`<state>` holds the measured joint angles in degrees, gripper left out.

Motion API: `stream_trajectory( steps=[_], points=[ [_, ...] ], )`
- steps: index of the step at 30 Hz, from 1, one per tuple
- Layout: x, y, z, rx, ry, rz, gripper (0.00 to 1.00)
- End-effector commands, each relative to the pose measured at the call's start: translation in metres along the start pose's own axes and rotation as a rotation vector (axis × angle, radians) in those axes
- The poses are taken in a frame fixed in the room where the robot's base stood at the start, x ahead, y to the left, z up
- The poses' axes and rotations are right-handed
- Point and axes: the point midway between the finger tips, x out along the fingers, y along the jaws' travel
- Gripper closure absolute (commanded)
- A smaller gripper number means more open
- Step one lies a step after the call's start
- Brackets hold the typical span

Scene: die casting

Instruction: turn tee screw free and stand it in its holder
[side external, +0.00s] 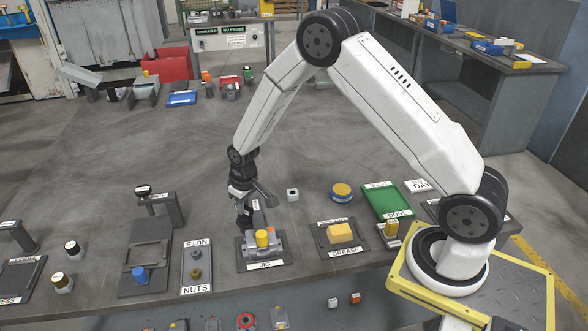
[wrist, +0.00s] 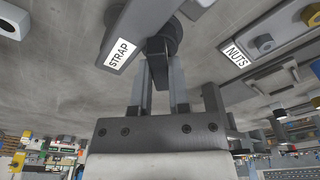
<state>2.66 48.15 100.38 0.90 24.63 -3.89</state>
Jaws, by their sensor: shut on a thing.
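My gripper (side external: 245,220) is low over the left rear part of the jig (side external: 264,266), pointing down. In the wrist view its two grey fingers (wrist: 158,72) are closed on a dark part, which I take to be the tee screw (wrist: 156,48). A round dark knob or disc shows directly behind it. A grey bar labelled STRAP (wrist: 145,22) lies beside the fingers. The screw's lower end is hidden, so I cannot tell whether it is still in its thread. I cannot pick out its holder with certainty.
Yellow-topped parts (side external: 262,238) stand on the jig close to my gripper. The NUTS tray (side external: 197,288) and a clamp stand (side external: 160,205) are to the left.

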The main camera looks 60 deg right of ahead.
Motion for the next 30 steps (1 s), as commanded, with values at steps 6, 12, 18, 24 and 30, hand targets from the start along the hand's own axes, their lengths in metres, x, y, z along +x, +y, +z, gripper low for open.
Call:
stream_trajectory(
  steps=[6,12,18,24,30],
  points=[
    [-0.0009,-0.0001,-0.0009,-0.128,0.002,-0.016,1.0],
    [-0.0009,0.0001,-0.0009,-0.23,0.002,-0.028,1.0],
    [-0.0009,0.0001,-0.0009,-0.258,0.002,-0.031,1.0],
    [-0.001,0.0001,-0.0009,-0.258,0.002,-0.031,1.0],
    [-0.001,0.0003,-0.001,-0.309,0.002,-0.037,1.0]
  ],
)
